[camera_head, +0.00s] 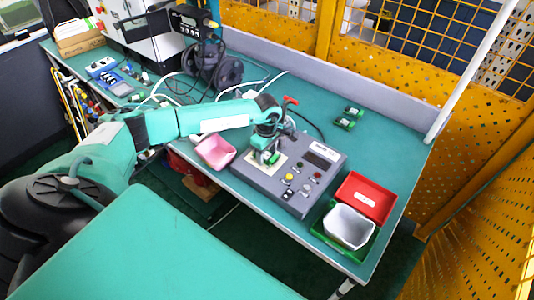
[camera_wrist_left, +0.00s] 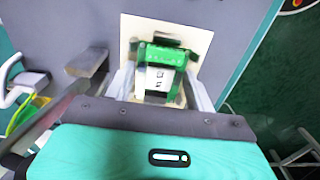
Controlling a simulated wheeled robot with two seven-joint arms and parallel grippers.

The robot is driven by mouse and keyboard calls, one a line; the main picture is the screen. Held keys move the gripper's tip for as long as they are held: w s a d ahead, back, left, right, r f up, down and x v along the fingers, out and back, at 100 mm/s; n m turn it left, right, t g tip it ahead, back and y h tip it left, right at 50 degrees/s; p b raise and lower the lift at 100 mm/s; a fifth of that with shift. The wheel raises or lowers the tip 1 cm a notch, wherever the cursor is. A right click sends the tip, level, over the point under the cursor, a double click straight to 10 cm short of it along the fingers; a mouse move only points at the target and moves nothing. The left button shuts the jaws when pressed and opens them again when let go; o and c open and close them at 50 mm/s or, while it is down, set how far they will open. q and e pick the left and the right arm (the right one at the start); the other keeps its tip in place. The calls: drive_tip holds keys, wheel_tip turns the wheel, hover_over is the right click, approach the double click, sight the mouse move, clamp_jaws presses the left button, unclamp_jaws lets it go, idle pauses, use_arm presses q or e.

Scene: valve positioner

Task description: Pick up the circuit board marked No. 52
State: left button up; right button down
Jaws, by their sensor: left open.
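A green circuit board (camera_wrist_left: 158,54) with a white label sits on a cream plate (camera_wrist_left: 195,36) on the grey control box; I cannot read a number on the label. My left gripper (camera_wrist_left: 160,88) is open, with its fingers on either side of the board's near part. In the head view the left gripper (camera_head: 266,151) is over the cream plate (camera_head: 281,160) on the grey box, partly hiding the board. Two more green boards, one farther (camera_head: 354,111) and one nearer (camera_head: 344,124), lie on the table behind the box; their markings are too small to read. My right gripper is not in view.
The grey control box (camera_head: 325,177) has buttons and a display. A pink bin (camera_head: 215,151) stands to its left. A red tray (camera_head: 365,198) and a white bin (camera_head: 349,227) in a green tray stand to its right. The table (camera_head: 395,150) is clear at the back right.

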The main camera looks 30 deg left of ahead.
use_arm(q)
drive_tip(key=c, duration=0.6)
